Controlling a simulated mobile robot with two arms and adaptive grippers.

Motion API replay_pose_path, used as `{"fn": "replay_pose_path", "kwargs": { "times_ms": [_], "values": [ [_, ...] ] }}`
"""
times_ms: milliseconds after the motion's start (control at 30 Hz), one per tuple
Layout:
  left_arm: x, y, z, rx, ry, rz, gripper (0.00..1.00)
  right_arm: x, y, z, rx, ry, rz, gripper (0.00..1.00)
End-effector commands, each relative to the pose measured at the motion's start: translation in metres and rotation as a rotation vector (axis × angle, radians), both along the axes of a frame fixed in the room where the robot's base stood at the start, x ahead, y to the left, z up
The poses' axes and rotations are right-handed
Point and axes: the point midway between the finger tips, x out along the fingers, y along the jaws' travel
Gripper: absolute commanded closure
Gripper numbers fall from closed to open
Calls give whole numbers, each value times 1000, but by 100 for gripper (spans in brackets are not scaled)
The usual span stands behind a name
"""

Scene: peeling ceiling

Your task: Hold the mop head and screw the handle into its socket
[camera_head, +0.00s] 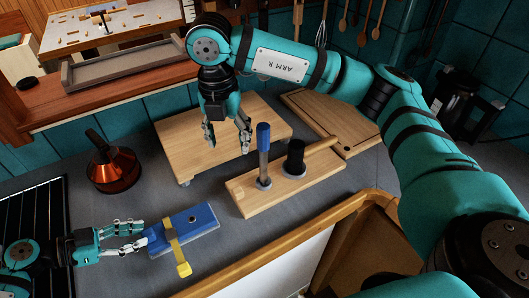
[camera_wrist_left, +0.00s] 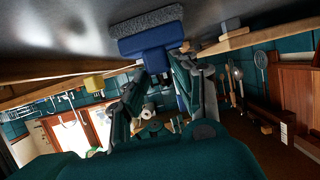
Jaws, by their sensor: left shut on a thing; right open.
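The blue mop head (camera_head: 200,221) lies low over the grey counter, with a yellow strap-like piece (camera_head: 172,236) across it. My left gripper (camera_head: 145,236) is shut on its left end. In the left wrist view, the mop head (camera_wrist_left: 150,38) shows a grey fibrous pad, with the fingers (camera_wrist_left: 165,85) at its blue body. A rod with a blue grip (camera_head: 263,138) and grey metal shaft stands upright in a wooden stand (camera_head: 240,190); it may be the handle. My right gripper (camera_head: 228,143) is open and empty above a wooden board, left of the rod. The mop head's socket is unclear.
A black cylinder (camera_head: 295,156) stands beside the rod in the same stand. A low wooden board on feet (camera_head: 180,135) lies behind. A copper kettle-like pot (camera_head: 114,168) stands at left, near a dark rack (camera_head: 32,215). The counter's wooden front edge (camera_head: 270,246) is close.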

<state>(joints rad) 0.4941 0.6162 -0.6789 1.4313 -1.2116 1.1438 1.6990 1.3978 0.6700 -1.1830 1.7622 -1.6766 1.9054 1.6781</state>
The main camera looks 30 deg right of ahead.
Motion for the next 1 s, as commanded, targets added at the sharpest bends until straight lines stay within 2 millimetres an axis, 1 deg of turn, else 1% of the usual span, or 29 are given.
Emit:
{"fn": "replay_pose_path", "kwargs": {
  "times_ms": [33,100,200,300,400,467,567,667,1000],
  "values": [
    [-1,2,-5,9,6,1,100,4,-18,11,5,-8,-160,43],
    [-1,2,-5,9,6,1,100,8,-38,25,14,-14,-366,43],
    [-1,2,-5,9,6,1,100,9,-61,40,24,-19,-610,43],
    [-1,2,-5,9,6,1,100,9,-78,52,32,-18,-785,43],
    [-1,1,-5,9,6,1,100,9,-87,59,38,-19,-889,43],
    [-1,1,-5,9,6,1,100,8,-90,60,40,-19,-923,43],
    [-1,1,-5,9,6,1,100,8,-92,55,40,-16,-943,43],
    [-1,1,-5,9,6,1,100,8,-92,45,38,-15,-943,43],
    [-1,1,-5,8,6,1,100,8,-92,-4,37,-17,-941,43]
  ]
}}
